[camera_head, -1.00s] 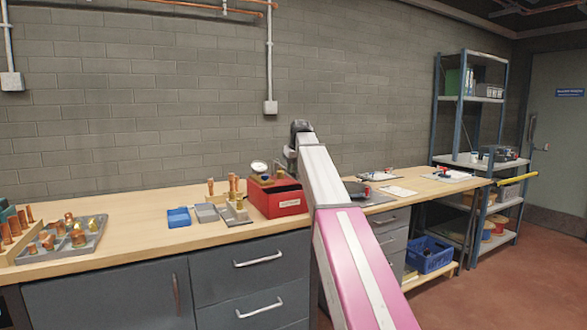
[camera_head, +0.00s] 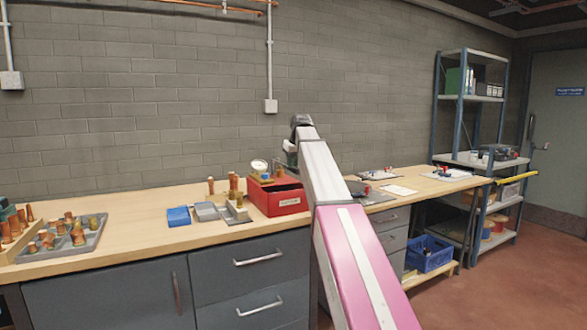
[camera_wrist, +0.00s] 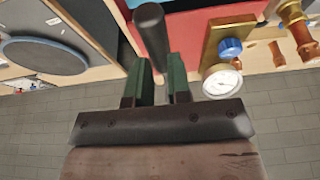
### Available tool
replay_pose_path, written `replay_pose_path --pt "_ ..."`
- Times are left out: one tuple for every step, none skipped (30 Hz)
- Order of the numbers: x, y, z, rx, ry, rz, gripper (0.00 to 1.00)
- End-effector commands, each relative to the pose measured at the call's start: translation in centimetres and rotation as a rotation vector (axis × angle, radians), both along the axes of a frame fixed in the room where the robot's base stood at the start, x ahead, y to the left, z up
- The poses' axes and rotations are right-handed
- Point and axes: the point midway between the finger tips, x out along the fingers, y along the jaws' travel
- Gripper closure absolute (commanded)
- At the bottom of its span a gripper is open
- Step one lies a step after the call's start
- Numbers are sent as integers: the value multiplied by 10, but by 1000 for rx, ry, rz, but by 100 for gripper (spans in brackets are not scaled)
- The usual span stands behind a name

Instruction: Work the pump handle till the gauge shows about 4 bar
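The red pump box (camera_head: 284,202) stands on the wooden bench in the head view, and part of its red body (camera_wrist: 185,20) shows in the wrist view. The white-faced gauge (camera_head: 259,166) sits on a brass block by the box.
Copper and brass fittings stand in a grey tray (camera_head: 83,244) at the left. A blue tray (camera_head: 178,216) lies left of the pump. Clipboards and papers (camera_head: 400,190) lie to the right. The brick wall (camera_head: 180,100) is close behind the bench.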

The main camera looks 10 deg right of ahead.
Motion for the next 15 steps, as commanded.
replay_pose_path --pt "1 0 7 1 -2 0 84" --pt "1 0 10 1 -2 0 84" --pt "1 0 14 1 -2 0 84" --pt "1 0 17 1 -2 0 84" --pt "1 0 20 1 -2 0 84" --pt "1 0 24 1 -2 0 84" --pt "1 0 27 0 -1 0 84" --pt "1 0 30 0 -1 0 84" --pt "1 0 34 0 -1 0 84" --pt "1 0 38 0 -1 0 84" --pt "1 0 41 1 -2 0 84" --pt "1 0 45 0 -2 0 84" --pt "1 0 48 0 -2 0 84" --pt "1 0 51 1 -2 0 84" --pt "1 0 55 0 -1 0 84"
